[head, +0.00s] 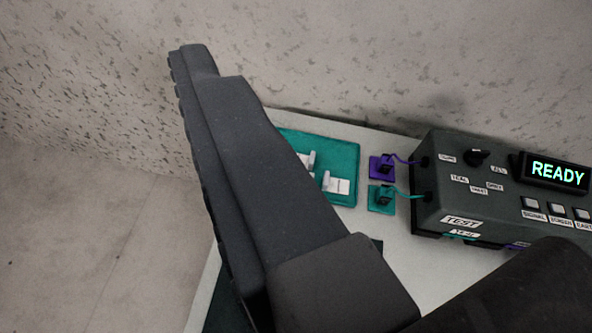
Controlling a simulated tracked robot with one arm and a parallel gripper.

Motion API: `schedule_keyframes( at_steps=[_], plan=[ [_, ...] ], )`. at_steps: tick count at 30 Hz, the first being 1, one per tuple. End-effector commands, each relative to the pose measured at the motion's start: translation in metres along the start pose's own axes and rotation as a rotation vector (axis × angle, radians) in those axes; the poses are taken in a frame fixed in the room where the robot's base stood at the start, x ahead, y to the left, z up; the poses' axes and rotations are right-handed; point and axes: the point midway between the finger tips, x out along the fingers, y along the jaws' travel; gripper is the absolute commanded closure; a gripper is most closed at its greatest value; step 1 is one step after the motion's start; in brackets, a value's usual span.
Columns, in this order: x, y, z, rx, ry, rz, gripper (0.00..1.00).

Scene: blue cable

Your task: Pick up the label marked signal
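My gripper (195,60) is a long dark shape crossing the left and middle of the view, its end high at the upper left. I cannot tell whether its fingers are apart, and I see nothing held at its end. Behind it, a teal tray (345,158) lies on the pale table, partly hidden by my gripper. Small white labels stand on it, one at the front (337,185) and one partly hidden (308,160). Their print is too small to read, so I cannot tell which is marked signal.
A dark test box (440,213) with a lit READY display (558,172) stands at the right; one button caption reads SIGNAL. A purple block (375,175) and a teal block (376,207) connect to it by cables. A speckled wall rises behind the table (400,250).

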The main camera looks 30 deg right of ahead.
Motion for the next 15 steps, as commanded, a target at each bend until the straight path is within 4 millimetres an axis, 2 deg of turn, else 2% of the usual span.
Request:
schedule_keyframes(
  at_steps=[5, 8, 15],
  plan=[
    [0.029, 0.005, -0.001, -0.062, -0.077, 0.011, 0.42],
    [0.055, 0.012, -0.001, -0.129, -0.151, 0.015, 0.42],
    [0.122, 0.039, 0.015, -0.303, -0.362, -0.005, 0.42]
  ],
)
